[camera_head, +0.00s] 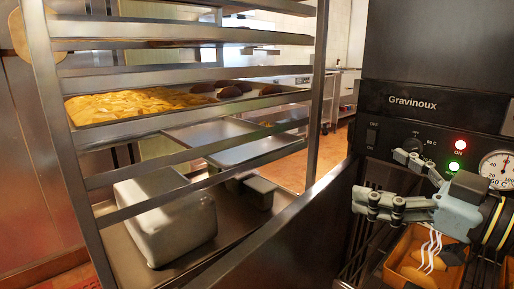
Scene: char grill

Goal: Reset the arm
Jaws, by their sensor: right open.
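My right gripper (381,178) is at the right side of the view, in front of the black appliance marked Gravinoux (425,103). Its grey fingers point left and are spread apart, with nothing between them. The gripper is above an orange tray (398,240) that holds brownish pieces, partly hidden by my arm. White wavy lines show just below the gripper; I cannot tell what they are. My left gripper is not in view.
A metal rack (318,100) fills the left. It holds a tray of yellow fries and dark patties (235,90), an empty metal tray (235,150) and a grey metal container (165,215). The appliance has a knob, red and green lights and a dial (497,168).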

